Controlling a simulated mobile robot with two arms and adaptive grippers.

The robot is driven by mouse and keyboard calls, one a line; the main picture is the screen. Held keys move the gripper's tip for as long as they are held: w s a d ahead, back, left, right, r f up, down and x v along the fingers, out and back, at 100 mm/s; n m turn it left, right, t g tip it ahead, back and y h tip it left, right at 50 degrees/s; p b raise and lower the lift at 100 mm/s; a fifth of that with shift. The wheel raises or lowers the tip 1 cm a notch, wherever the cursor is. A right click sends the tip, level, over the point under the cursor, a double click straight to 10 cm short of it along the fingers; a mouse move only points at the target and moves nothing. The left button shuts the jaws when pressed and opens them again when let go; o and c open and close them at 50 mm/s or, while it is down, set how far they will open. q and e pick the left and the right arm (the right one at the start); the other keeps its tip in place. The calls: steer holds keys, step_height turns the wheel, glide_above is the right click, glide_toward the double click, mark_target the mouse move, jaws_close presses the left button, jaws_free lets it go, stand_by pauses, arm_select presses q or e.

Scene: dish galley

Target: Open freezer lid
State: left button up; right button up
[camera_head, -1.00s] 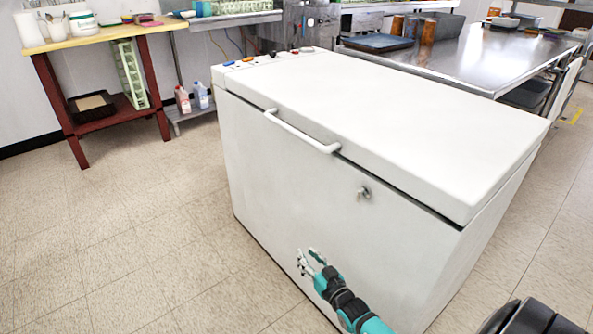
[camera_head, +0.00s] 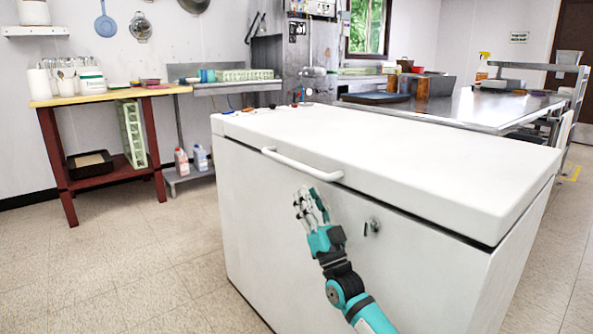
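The white chest freezer (camera_head: 255,235) fills the middle of the view. Its lid (camera_head: 400,150) is shut. A white bar handle (camera_head: 302,164) runs along the lid's front edge, toward the left. A lock with a key (camera_head: 371,227) sits on the front panel below the lid. My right gripper (camera_head: 310,200), teal and grey with pale fingers, points up in front of the front panel, a little below the handle's right end. It appears apart from the handle. Its fingers are spread with nothing between them. My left gripper is out of view.
A yellow-topped table (camera_head: 110,95) with red legs stands at the back left, with a black tray (camera_head: 90,165) on its lower shelf. A steel table (camera_head: 470,107) stands behind the freezer. The floor (camera_head: 120,260) left of the freezer is clear.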

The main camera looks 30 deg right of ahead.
mark_target(297, 165)
steer(key=b+x, duration=0.1)
steer(key=x, duration=0.8)
steer(key=shift+b, duration=0.35)
jaws_close()
